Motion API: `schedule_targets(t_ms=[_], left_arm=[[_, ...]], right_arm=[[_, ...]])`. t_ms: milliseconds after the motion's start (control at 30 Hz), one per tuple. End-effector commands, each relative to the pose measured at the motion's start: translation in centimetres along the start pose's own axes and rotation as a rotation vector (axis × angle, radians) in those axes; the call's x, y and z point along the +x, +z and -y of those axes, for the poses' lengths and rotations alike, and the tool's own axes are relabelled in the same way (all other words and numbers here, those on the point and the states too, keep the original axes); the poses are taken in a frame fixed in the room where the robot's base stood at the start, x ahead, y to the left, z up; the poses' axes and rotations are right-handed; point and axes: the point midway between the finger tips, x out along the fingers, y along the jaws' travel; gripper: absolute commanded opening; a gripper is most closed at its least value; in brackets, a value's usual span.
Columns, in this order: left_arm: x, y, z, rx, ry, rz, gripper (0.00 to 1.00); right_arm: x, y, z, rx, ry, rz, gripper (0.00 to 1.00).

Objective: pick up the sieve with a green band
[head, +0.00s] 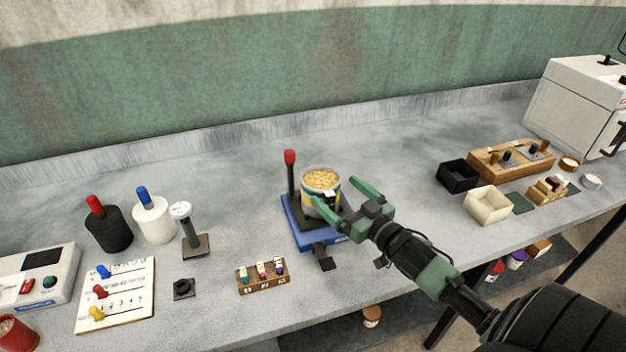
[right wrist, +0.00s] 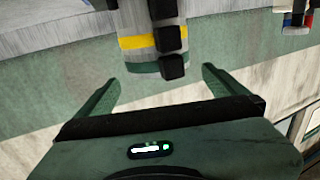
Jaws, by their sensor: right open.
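A round grey metal container (head: 309,188) with grain in its open top stands on a blue device (head: 302,235). The right wrist view shows its side (right wrist: 133,26) with a yellow band and black blocks; a greyish-green part lies below the yellow. I cannot tell for sure whether this is the sieve with a green band. My right gripper (head: 333,190) is open, with its fingers towards the container, one on either side of it in the picture. In the right wrist view the open fingers (right wrist: 158,75) are empty; contact is not visible. My left gripper is out of view.
A red-topped black post (head: 290,175) rises just left of the container. A small rack of vials (head: 263,276) stands in front. Black (head: 458,177) and cream (head: 488,206) boxes stand to the right. Black (head: 108,230) and white (head: 153,220) bottles stand left. The table behind is clear.

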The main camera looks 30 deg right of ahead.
Motion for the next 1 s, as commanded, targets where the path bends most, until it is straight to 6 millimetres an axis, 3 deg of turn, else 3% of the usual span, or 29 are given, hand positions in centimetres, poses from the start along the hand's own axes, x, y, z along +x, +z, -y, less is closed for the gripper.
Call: schedule_targets(t_ms=[200,333,467,600,700,867,1000], left_arm=[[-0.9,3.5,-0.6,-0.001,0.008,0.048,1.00],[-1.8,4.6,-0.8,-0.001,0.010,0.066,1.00],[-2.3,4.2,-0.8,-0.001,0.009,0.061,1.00],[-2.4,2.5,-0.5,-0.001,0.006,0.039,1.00],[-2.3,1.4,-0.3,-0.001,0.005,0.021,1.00],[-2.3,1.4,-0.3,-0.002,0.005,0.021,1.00],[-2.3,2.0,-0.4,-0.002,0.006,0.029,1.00]], right_arm=[[2.3,-0.2,0.0,-0.001,0.000,-0.001,1.00],[3.9,-0.2,-0.2,0.000,0.001,0.000,1.00],[5.8,0.0,-0.3,0.000,0.001,-0.001,1.00],[7.0,0.2,-0.2,0.000,0.000,0.001,1.00],[7.2,0.3,-0.2,-0.001,0.000,0.002,1.00],[7.1,0.4,-0.2,-0.001,0.000,0.002,1.00],[7.1,0.3,-0.2,-0.001,0.000,0.002,0.61]])
